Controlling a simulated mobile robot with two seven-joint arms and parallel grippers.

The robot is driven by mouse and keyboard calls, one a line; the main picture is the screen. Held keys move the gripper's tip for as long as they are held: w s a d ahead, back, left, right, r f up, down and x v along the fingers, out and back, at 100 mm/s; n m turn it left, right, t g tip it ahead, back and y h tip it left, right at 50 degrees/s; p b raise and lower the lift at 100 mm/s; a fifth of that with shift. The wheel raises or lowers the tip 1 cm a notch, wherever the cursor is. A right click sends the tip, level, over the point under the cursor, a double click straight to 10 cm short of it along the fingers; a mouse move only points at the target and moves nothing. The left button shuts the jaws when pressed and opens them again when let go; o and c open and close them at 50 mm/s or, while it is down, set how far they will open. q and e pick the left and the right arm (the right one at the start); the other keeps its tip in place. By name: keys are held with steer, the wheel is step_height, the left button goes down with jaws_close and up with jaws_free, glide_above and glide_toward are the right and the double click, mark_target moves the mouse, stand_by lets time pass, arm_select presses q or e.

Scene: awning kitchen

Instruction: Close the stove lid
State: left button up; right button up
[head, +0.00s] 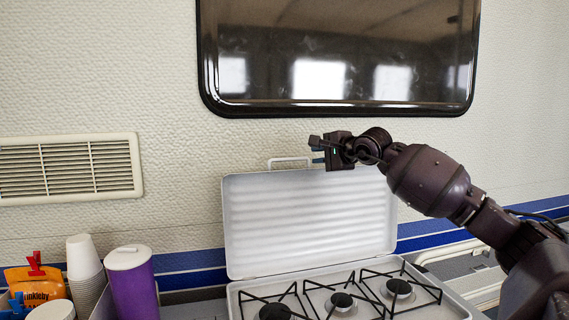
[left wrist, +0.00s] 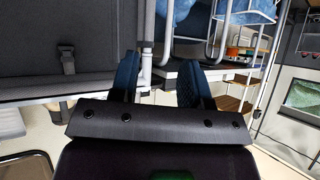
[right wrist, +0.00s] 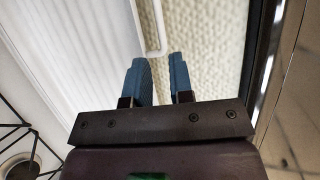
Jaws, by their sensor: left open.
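The stove lid (head: 305,222) is a white panel standing upright, open, behind the burners of the stove (head: 452,306). A white loop handle (head: 290,161) sticks up from its top edge. My right gripper (head: 316,152) is at the lid's top edge, by the handle's right end. In the right wrist view its blue fingers (right wrist: 158,62) are apart, with the handle (right wrist: 148,50) close to the tips; contact is unclear. The ribbed lid (right wrist: 75,60) shows at left there. My left gripper (left wrist: 158,75) is open and empty in its wrist view, away from the stove.
A purple cup (head: 132,285), stacked white cups (head: 86,268) and an orange package (head: 35,283) stand left of the stove. A dark window (head: 335,50) is on the wall above. The left wrist view shows a dark panel (left wrist: 65,35) and blue seats (left wrist: 247,10).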

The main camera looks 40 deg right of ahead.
mark_target(296, 159)
steer(key=shift+b+x, duration=0.75)
steer(key=shift+x, duration=2.95)
steer(key=shift+b+x, duration=0.35)
steer(key=shift+x, duration=0.7)
steer(key=shift+w+f, duration=0.25)
steer(key=shift+w, duration=0.25)
jaws_close()
